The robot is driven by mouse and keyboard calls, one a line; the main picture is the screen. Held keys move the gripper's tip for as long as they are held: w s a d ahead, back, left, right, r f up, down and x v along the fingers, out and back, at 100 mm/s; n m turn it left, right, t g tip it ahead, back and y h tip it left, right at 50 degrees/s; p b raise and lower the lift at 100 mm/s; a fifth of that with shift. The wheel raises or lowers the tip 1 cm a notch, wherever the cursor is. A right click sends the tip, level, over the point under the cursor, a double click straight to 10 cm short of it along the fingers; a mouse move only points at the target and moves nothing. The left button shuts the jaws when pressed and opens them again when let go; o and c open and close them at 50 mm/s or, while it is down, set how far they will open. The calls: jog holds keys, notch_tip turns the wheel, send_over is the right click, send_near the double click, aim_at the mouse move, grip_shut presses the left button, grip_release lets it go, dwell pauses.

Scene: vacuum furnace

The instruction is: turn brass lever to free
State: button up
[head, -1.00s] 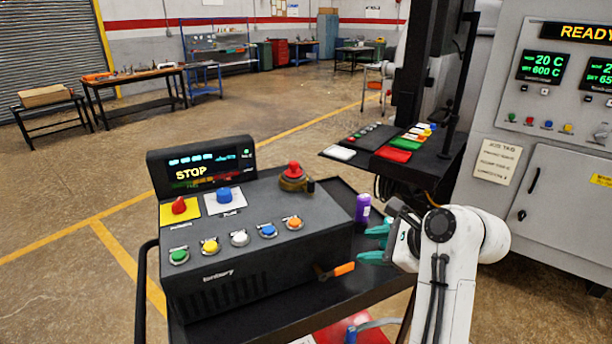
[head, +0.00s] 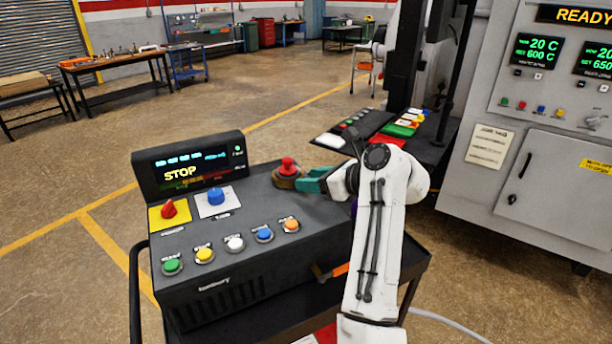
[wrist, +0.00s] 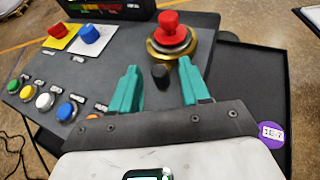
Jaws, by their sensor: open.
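The brass lever (wrist: 152,52) is a brass collar around the base of a red mushroom button (wrist: 170,26), with a black knob (wrist: 160,75) on the near side. In the head view the brass collar (head: 284,180) sits at the box's back right corner, and my gripper hides its knob. My gripper (wrist: 158,72) is open. Its teal fingers stand on either side of the black knob, with the right fingertip close to the collar. I cannot tell whether either finger touches. In the head view my gripper (head: 302,180) reaches the collar from the right.
The grey control box (head: 215,265) carries a STOP display (head: 182,170), a red knob (head: 169,209), a blue knob (head: 215,196) and several coloured buttons along its front. A purple cylinder top (wrist: 271,134) is right of my gripper. The furnace cabinet (head: 480,190) stands at right.

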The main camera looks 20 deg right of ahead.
jog(key=shift+x, duration=1.15)
jog(key=shift+c, duration=0.4)
grip_shut()
